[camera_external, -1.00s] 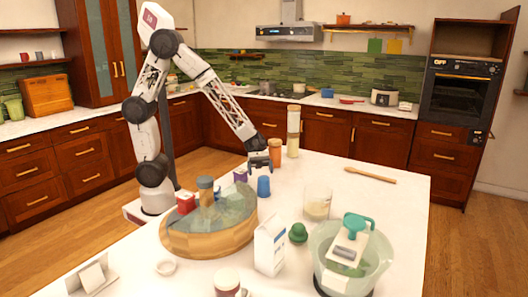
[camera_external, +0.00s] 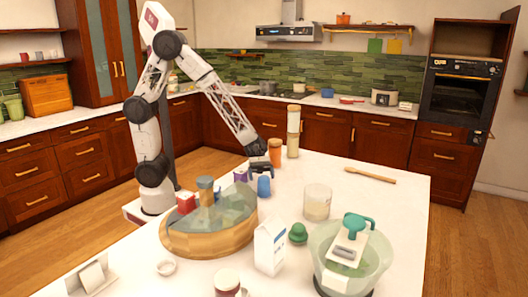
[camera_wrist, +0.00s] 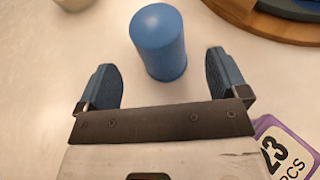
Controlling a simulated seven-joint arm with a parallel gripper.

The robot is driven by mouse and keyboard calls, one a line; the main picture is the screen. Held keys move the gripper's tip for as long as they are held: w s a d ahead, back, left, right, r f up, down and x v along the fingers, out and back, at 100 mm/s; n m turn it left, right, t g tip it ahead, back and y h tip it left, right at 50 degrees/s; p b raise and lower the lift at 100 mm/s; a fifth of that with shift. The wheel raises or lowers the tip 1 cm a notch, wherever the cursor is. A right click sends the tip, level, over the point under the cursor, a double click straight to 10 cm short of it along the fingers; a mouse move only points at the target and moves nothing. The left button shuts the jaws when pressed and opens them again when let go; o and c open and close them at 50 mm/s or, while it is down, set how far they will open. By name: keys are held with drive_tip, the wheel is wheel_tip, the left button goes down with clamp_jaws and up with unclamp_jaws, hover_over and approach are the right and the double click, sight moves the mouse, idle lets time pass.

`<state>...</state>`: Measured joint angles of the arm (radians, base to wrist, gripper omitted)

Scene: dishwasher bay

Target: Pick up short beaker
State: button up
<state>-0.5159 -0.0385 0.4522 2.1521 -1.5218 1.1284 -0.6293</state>
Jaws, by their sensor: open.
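A short blue cylinder (camera_external: 264,187), the beaker-like object nearest my gripper, stands upright on the white counter. In the wrist view, the blue cylinder (camera_wrist: 158,42) is just beyond and between my fingertips, with a gap on each side. My gripper (camera_external: 262,169) is open and empty, low over the counter just behind the cylinder; its blue finger pads show in the wrist view (camera_wrist: 165,80). A clear glass beaker with pale contents (camera_external: 317,203) stands farther right, away from my gripper.
A purple box (camera_external: 240,175) is close to my gripper and shows at lower right in the wrist view (camera_wrist: 288,152). A wooden-rimmed glass container (camera_external: 225,243) stands in front-left. An orange jar (camera_external: 275,152) is behind. The counter around the wooden spoon (camera_external: 370,176) is clear.

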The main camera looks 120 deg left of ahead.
sight(264, 183)
idle(0.3)
drive_tip(key=shift+x, duration=2.65)
drive_tip(key=c, duration=1)
drive_tip(key=shift+r, duration=0.15)
wheel_tip(264, 183, up, 28)
drive_tip(key=shift+f, duration=0.1)
